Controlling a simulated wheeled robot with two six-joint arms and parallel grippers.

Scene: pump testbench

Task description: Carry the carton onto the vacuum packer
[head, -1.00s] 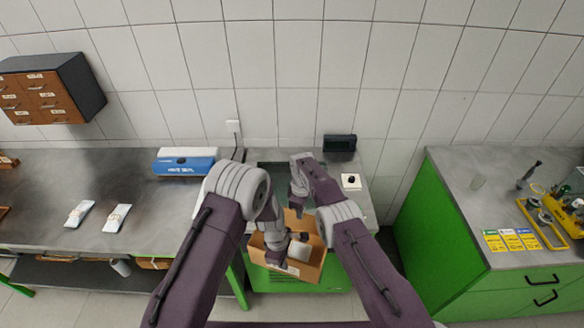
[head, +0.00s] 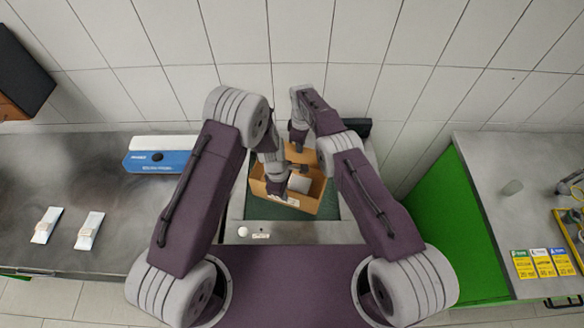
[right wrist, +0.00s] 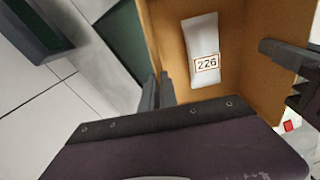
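The carton (head: 315,192) is an open brown box over the green bed of the vacuum packer (head: 310,232), a grey unit in the middle of the head view. A white packet labelled 226 (right wrist: 204,50) lies inside it. My left gripper (head: 279,190) is at the carton's near left side, its fingers across the wall. My right gripper (head: 299,143) is at the far side; in the right wrist view its dark fingers (right wrist: 158,92) straddle the carton's wall. Both look closed on the carton. I cannot tell whether the carton's underside touches the bed.
A blue and white device (head: 160,160) and two white packets (head: 88,231) sit on the left metal table (head: 115,185). A green cabinet (head: 430,205) with a grey top stands right, bearing coloured cards (head: 540,263). A dark display (right wrist: 38,30) is behind the packer, near the tiled wall.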

